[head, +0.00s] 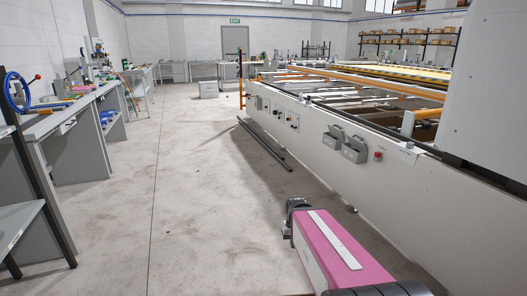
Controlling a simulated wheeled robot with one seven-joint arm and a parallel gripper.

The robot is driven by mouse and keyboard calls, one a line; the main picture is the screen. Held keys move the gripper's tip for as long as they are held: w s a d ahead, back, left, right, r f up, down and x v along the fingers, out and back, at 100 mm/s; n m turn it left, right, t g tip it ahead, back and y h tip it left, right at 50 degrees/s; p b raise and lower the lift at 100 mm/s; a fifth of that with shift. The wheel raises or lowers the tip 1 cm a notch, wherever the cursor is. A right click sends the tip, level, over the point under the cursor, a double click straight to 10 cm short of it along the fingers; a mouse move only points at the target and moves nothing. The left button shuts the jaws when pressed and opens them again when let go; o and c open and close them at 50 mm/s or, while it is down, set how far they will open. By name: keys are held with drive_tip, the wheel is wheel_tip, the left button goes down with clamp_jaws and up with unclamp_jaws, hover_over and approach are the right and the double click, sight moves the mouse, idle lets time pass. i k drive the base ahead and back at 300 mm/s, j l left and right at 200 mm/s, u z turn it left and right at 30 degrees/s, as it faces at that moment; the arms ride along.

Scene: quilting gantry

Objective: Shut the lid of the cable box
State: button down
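Two small grey boxes are mounted on the pale side panel of the long quilting machine, right of centre. One grey box (334,134) is farther away and the other grey box (355,149) is nearer, beside a red button. Either may be the cable box, but I cannot tell which. They are too small to show clearly whether a lid is open or shut. My pink arm (340,245) reaches in from the bottom right, in front of the machine and well short of the boxes. My gripper's fingers do not show.
The quilting machine's long side panel (420,188) runs down the right. A red button (378,156) sits on it. Dark rods (265,146) lie on the floor alongside. Workbenches (75,118) line the left wall. The concrete floor (185,170) between is clear.

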sight(338, 133)
drive_tip(key=i+z, duration=0.15)
drive_tip(key=i, duration=0.3)
drive_tip(key=i+j+z, duration=0.2)
drive_tip(key=i, duration=0.25)
drive_tip(key=i+j+z, duration=0.15)
drive_tip(key=i, duration=0.25)
drive_tip(key=i+j+z, duration=0.2)
drive_tip(key=i, duration=0.25)
